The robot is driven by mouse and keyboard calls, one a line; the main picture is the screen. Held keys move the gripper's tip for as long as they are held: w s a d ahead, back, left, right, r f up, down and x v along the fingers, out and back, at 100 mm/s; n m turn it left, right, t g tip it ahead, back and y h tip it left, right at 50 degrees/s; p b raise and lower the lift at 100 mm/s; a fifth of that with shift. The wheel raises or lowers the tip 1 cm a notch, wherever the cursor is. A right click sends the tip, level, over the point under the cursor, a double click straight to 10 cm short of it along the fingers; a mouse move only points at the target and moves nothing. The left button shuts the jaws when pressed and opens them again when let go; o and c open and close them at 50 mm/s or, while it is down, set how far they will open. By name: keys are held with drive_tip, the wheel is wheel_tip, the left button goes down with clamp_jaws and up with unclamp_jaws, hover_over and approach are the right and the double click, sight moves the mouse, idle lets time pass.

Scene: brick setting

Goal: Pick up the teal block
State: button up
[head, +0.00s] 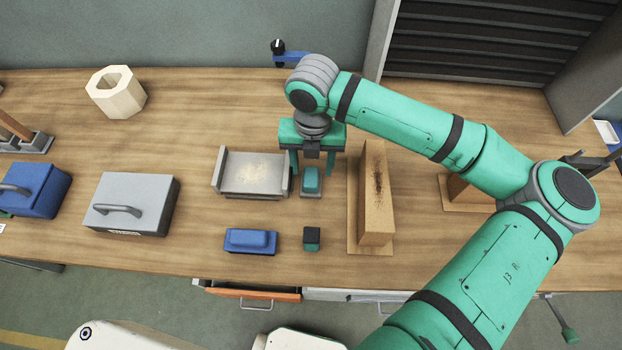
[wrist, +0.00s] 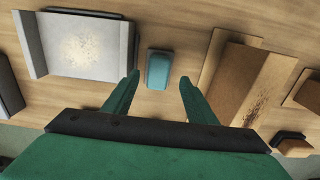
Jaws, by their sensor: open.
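The teal block (head: 312,179) sits on a small grey base on the wooden bench, between a grey tray and a tall brown block. It also shows in the wrist view (wrist: 159,70), upper middle, between and beyond my fingertips. My gripper (head: 312,170) points down over it, its two fingers apart on the block's left and right. In the wrist view my gripper (wrist: 159,79) is open with nothing between the fingers touching them. The height gap to the block is hard to judge.
The grey tray (head: 222,185) stands close on the left. The tall brown block (head: 374,220) stands close on the right. A blue block (head: 250,241) and a small dark green block (head: 311,238) lie in front. A grey toolbox (head: 130,205) is farther left.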

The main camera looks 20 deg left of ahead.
sight(311, 176)
drive_tip(key=shift+s+a+f, duration=0.1)
drive_tip(key=shift+f, duration=2.5)
drive_tip(key=c, duration=1.3)
